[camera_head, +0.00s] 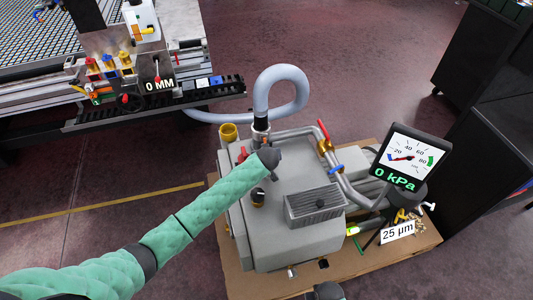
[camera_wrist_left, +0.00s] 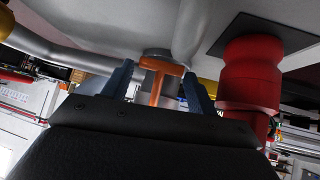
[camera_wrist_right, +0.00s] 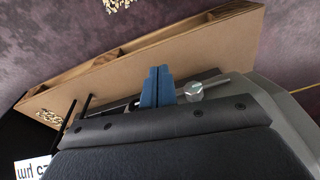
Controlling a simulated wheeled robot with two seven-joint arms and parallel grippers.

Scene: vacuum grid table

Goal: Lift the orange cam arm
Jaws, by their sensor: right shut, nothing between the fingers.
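In the left wrist view the orange cam arm (camera_wrist_left: 156,86) is a T-shaped handle with a short crossbar, below a grey pipe fitting. My left gripper (camera_wrist_left: 158,88) is open, with one blue finger on each side of it. I cannot tell whether either finger touches it.
A thick red cylinder (camera_wrist_left: 248,78) stands close right of my left fingers. A grey hose (camera_head: 282,70) loops up behind. The gauge (camera_head: 400,158) reads 0 kPa, with a "25 µm" card (camera_head: 397,232) below it. The pump sits on a brown board (camera_head: 384,259). Floor is clear at left.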

